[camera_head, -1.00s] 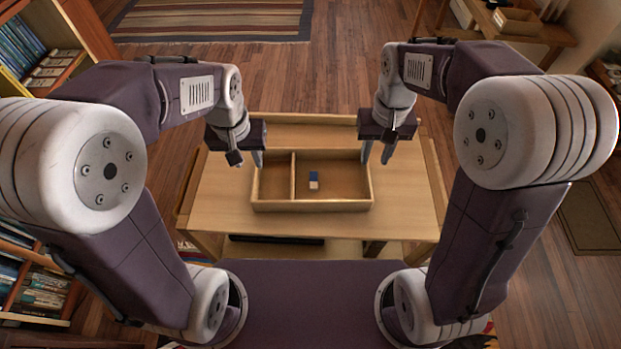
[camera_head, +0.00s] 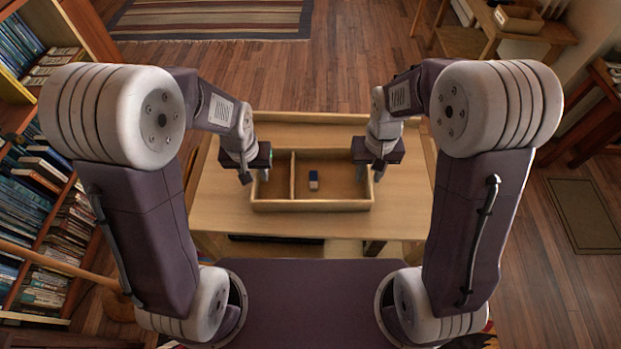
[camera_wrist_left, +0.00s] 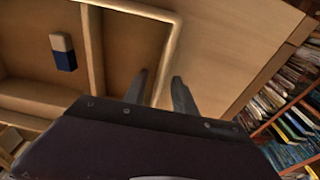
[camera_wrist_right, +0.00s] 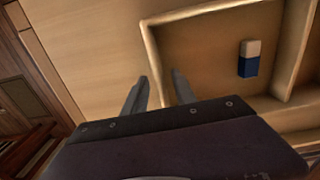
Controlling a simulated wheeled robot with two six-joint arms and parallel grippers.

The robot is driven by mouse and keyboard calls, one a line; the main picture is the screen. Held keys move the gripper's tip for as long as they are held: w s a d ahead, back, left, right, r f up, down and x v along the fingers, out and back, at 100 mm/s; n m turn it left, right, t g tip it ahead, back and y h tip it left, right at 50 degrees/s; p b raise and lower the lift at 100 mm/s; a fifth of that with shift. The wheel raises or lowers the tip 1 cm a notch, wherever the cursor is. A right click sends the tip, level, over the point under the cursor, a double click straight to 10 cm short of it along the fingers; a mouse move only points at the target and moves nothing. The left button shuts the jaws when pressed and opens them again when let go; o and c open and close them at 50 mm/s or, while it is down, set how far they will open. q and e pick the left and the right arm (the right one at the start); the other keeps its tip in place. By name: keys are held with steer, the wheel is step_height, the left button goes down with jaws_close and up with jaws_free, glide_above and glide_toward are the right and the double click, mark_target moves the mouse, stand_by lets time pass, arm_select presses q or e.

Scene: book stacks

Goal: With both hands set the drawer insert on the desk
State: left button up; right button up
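The drawer insert (camera_head: 330,205) is a shallow open wooden tray with one divider, resting on the light wooden desk (camera_head: 405,215). A small blue-and-white block (camera_head: 314,180) lies in its larger right compartment. My left gripper (camera_wrist_left: 159,85) is open at the insert's left end wall, one finger inside and one outside. My right gripper (camera_wrist_right: 160,85) is open at the right end wall in the same way. Both wrist views show gaps between fingers and wall. The fingertips are partly hidden in the head view.
The desk has bare room in front of the insert and on both sides. A bookcase (camera_head: 45,170) stands at the left. A side table (camera_head: 480,35) with a box (camera_head: 518,20) is at the back right. A striped rug (camera_head: 210,20) lies behind.

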arm_select(q)
steer(key=shift+f, duration=0.15)
arm_select(e)
steer(key=shift+f, duration=0.2)
arm_select(q)
jaws_close()
arm_select(e)
jaws_close()
stand_by(0.9)
